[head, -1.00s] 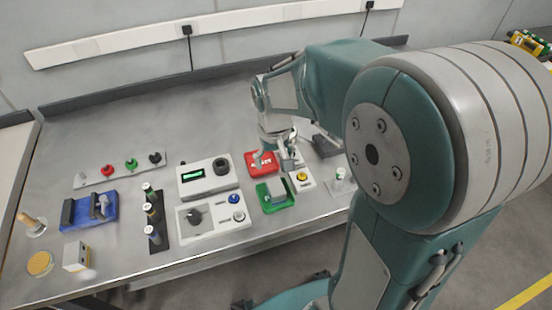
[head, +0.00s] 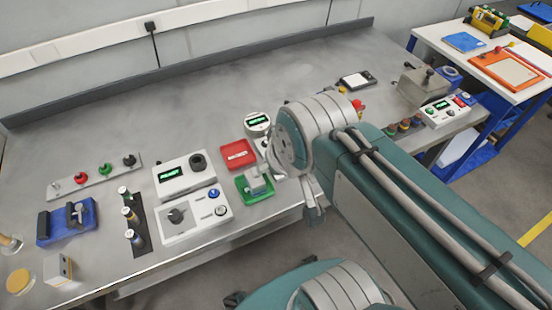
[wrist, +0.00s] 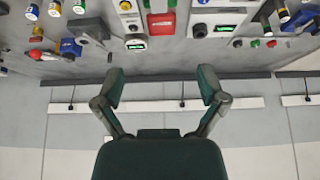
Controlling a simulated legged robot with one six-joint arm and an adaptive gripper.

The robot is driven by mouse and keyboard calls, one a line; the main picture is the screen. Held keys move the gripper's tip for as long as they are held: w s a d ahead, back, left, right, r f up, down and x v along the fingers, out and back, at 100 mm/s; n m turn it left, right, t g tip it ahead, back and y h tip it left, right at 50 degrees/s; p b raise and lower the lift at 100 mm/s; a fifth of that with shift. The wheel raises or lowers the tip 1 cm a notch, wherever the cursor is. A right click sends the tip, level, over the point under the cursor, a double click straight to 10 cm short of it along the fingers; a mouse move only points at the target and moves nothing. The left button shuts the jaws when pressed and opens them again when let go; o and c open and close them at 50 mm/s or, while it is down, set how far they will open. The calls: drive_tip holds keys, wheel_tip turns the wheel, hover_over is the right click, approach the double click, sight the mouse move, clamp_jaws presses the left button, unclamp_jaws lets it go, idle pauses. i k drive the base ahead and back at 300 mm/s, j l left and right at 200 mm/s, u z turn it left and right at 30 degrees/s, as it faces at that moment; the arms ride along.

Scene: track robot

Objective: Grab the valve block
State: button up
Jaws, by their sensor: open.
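A grey block (head: 256,180), possibly the valve block, stands in the green tray (head: 242,190) near the bench's front edge. I cannot tell for sure that it is the valve block. A small pale block with a dark yellow face (head: 57,269) stands at the front left. My gripper (wrist: 161,82) is open and empty, with its two dark green fingers wide apart in the wrist view. In the head view, my arm link largely hides it, right of the green tray. The red tray (wrist: 161,23) shows at the top of the wrist view.
The back of the bench (head: 230,80) is mostly clear.

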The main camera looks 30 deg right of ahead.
sight(57, 269)
drive_tip(key=u, duration=1.65)
drive_tip(key=i+u, duration=0.2)
drive_tip(key=i+j+z, duration=0.1)
drive_tip(key=i+j, duration=0.55)
